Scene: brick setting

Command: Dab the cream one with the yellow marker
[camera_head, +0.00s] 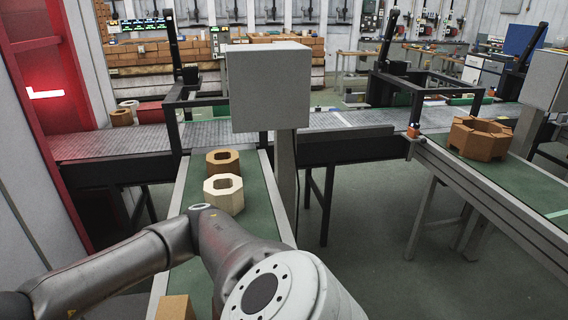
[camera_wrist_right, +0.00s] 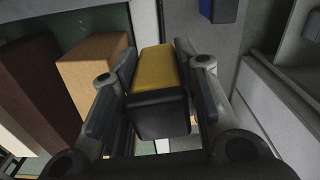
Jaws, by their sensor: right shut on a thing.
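The cream one is a cream octagonal brick (camera_head: 223,194) with a hole through its middle, lying on the green conveyor in the head view. My right gripper (camera_wrist_right: 157,58) shows in the right wrist view, shut on the yellow marker (camera_wrist_right: 155,72), a block with a yellow upper part and a black lower part. The head view does not show this gripper, so its distance from the cream brick cannot be told. An arm of mine comes in from the left below the cream brick; my left gripper is not in view.
An orange-brown octagonal brick (camera_head: 222,161) lies just behind the cream one. A tan block (camera_head: 175,308) is at the bottom edge. A grey box on a post (camera_head: 268,87) stands right of the conveyor. The right conveyor carries a large brown ring-shaped brick (camera_head: 480,138).

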